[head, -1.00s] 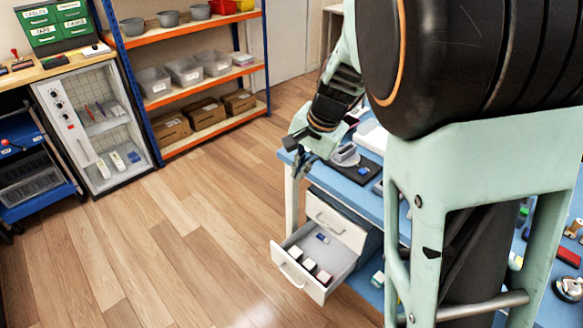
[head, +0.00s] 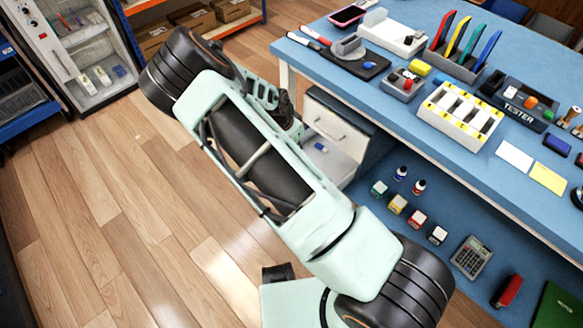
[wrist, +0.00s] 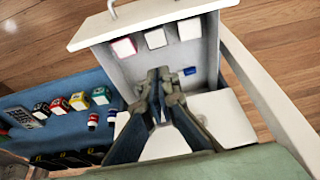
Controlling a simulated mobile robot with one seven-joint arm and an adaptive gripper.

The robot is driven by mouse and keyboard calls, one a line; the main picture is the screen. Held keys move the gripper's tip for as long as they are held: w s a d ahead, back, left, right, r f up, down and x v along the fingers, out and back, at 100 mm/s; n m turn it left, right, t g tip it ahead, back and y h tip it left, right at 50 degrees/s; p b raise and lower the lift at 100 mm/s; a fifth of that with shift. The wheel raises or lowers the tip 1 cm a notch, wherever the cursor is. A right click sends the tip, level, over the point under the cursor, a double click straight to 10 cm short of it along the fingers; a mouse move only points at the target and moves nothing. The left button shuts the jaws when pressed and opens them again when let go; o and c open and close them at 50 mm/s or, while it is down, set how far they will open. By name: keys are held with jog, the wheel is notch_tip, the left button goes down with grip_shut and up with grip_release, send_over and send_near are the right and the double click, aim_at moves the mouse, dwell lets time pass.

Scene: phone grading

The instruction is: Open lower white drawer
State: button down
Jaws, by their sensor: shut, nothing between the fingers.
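The lower white drawer (wrist: 150,22) is pulled out in the wrist view. Inside lie three small white-topped boxes (wrist: 155,38) and a blue piece (wrist: 190,71). In the head view my arm hides most of this drawer (head: 341,170), including its front. The upper white drawer (head: 330,132) is closed above it. My gripper (wrist: 159,73) is shut and empty. It appears over the open drawer's inside, away from the handle; I cannot tell its height or any contact.
The blue workbench (head: 400,85) holds a tester (head: 525,100), a white divided tray (head: 460,115) and coloured upright panels. Small boxes, bottles and a calculator (head: 470,257) sit on the lower blue shelf (head: 400,235). The wood floor (head: 110,220) to the left is clear.

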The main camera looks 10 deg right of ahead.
jog(key=b+x, duration=0.2)
jog(key=x, duration=0.9)
jog(key=shift+s+d+f, duration=0.1)
jog(key=shift+f, duration=0.05)
jog(key=shift+s+a+r, duration=0.2)
jog(key=shift+s+a, duration=0.4)
jog(key=shift+a, duration=0.25)
jog(key=shift+s+a+r, duration=0.15)
jog(key=shift+s+a, duration=0.45)
jog(key=shift+a, duration=0.2)
jog(key=s+a, duration=0.4)
jog(key=a, duration=0.2)
jog(key=shift+p, duration=0.4)
jog(key=shift+d, duration=0.1)
notch_tip(320, 180, up, 10)
jog(key=p, duration=0.1)
jog(key=shift+d+f, duration=0.25)
